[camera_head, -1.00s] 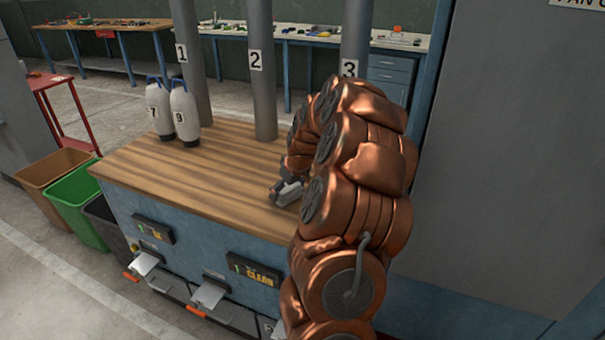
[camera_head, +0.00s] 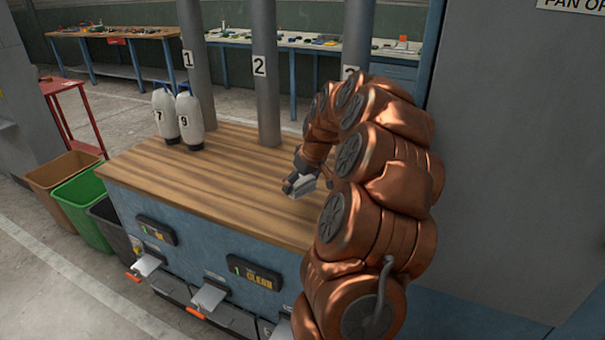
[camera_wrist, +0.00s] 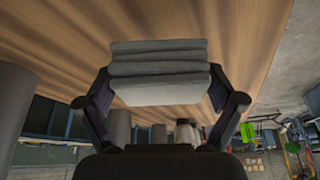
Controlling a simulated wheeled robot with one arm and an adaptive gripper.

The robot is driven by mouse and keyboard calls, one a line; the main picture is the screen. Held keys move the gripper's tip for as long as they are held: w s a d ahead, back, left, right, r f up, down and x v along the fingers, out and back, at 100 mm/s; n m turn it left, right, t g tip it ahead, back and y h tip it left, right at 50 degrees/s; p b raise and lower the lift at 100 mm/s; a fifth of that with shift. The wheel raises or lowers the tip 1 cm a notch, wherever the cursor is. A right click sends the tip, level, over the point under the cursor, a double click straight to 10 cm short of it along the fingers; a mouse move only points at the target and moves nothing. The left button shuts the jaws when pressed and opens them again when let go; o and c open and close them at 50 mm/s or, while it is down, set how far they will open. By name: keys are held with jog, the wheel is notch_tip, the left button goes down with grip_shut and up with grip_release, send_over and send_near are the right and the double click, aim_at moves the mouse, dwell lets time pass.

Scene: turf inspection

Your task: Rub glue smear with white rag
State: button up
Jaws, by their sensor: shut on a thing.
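The rag (camera_wrist: 158,72) is a folded, layered, pale grey-white cloth between the two dark fingers of my gripper (camera_wrist: 160,92) in the wrist view. The fingers are shut on its two sides. In the head view my gripper (camera_head: 303,180) is over the right part of the striped wooden bench top (camera_head: 215,175), in front of the posts. The rag shows there as a small pale block (camera_head: 300,187). I cannot tell whether it touches the wood. I see no glue smear in either view; my arm hides the bench's right end.
Grey posts numbered 1 (camera_head: 193,70), 2 (camera_head: 264,80) and 3 rise along the bench's back. Two white bottles, 7 (camera_head: 165,115) and 9 (camera_head: 189,120), stand at the back left. Bins (camera_head: 80,200) stand left of the bench. The bench's middle is clear.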

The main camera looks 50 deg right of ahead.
jog(key=shift+r, duration=1.55)
